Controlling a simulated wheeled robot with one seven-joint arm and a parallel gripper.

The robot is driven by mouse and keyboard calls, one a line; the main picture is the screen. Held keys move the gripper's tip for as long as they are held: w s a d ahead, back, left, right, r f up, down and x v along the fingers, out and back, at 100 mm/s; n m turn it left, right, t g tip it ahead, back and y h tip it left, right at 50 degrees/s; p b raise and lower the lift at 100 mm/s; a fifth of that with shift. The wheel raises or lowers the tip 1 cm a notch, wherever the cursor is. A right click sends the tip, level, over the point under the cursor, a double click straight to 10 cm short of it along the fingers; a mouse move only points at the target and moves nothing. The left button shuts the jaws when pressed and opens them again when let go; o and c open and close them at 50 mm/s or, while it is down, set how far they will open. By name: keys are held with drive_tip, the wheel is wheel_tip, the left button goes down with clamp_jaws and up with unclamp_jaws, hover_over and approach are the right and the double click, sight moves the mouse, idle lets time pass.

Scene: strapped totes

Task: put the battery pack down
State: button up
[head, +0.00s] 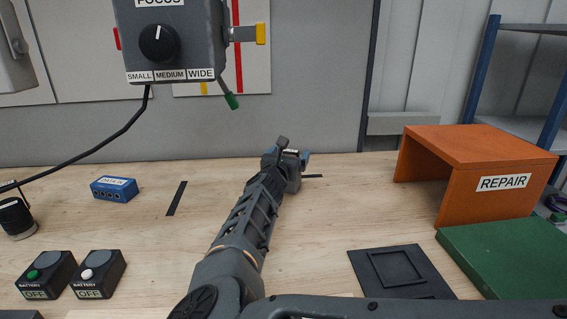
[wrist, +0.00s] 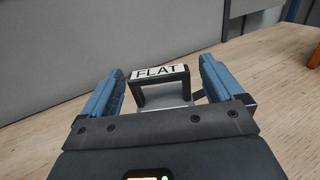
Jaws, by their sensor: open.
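My gripper (head: 288,158) is at the far middle of the wooden table, low near its surface. In the wrist view its two blue fingers (wrist: 161,70) are apart, one on each side of a black handle with a white label reading FLAT (wrist: 160,73). The handle joins a grey body below, apparently the battery pack (wrist: 172,102). Gaps show between the handle and both fingers. In the head view my gripper hides most of the pack, and only the pale label (head: 291,152) shows. I cannot clearly see its underside.
Black tape strips (head: 176,198) mark the table. A blue box (head: 114,188) and two BATTERY switch boxes reading OFF (head: 47,275) are at left. A black square-framed plate (head: 400,272), green block (head: 507,255) and orange REPAIR shelter (head: 490,145) are at right. A FOCUS box (head: 170,40) hangs above.

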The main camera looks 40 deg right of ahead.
drive_tip(key=b+v, duration=0.1)
drive_tip(key=v, duration=1.1)
